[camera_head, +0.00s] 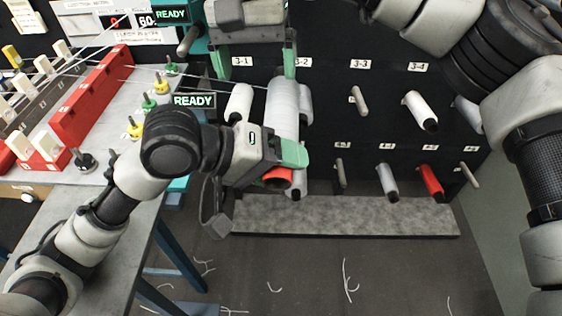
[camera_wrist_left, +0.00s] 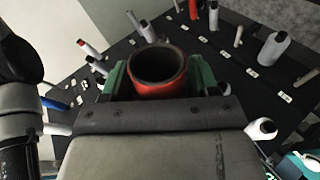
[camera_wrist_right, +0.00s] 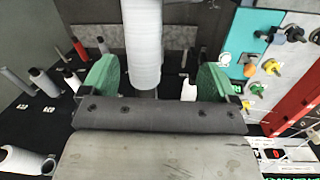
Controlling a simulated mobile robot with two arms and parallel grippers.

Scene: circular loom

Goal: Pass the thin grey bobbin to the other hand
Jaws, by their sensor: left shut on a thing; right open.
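The left wrist view shows the open red-rimmed tube end (camera_wrist_left: 158,72) between green fingers. In the right wrist view the pale bobbin (camera_wrist_right: 142,45) lies between the spread green fingers, with a gap on both sides.
A dark rack (camera_head: 330,120) behind holds pegs with white bobbins (camera_head: 420,111) and a red bobbin (camera_head: 431,182). A grey ledge (camera_head: 350,216) runs below. At left, a table carries a red block (camera_head: 90,98) and small coloured knobs. Thread scraps lie on the floor.

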